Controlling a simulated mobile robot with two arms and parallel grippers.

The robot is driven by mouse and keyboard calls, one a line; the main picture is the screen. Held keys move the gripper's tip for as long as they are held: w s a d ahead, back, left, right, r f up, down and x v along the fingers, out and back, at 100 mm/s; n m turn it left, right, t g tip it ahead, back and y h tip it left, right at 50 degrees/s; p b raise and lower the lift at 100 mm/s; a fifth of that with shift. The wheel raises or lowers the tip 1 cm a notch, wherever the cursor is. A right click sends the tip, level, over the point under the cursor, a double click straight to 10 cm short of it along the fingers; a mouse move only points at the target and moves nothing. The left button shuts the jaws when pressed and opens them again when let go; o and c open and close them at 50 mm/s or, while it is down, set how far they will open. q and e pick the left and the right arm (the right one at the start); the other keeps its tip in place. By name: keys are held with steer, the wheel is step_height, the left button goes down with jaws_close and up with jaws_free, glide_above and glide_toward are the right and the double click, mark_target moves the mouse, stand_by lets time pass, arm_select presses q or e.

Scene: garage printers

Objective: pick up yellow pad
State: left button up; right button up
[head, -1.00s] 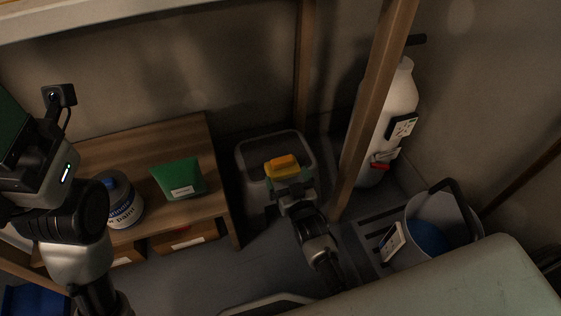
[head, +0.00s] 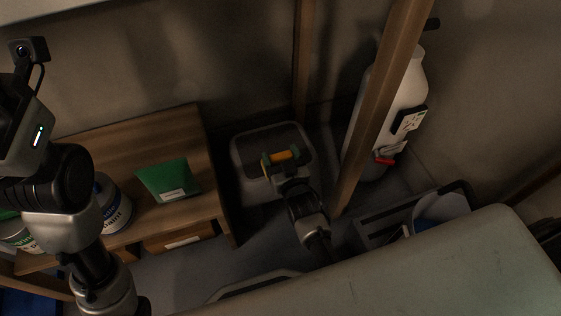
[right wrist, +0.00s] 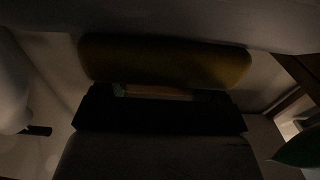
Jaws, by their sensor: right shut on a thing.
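The yellow pad (head: 281,156) is between the fingers of my right gripper (head: 282,158) in the head view. The gripper is shut on it, over the grey bin at the back middle. In the right wrist view the pad (right wrist: 165,61) spans the upper middle as a dark yellow block; the picture is very dim. My left arm comes in at the left of the head view; its gripper is not seen.
A wooden shelf (head: 120,150) at left bears a green packet (head: 166,181) and paint cans (head: 112,205). The grey bin (head: 243,160) stands beside it. A wooden post (head: 376,110) and a white cylinder (head: 410,85) stand to the right.

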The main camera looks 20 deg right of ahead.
steer(key=shift+c, duration=1.3)
steer(key=shift+r, duration=0.15)
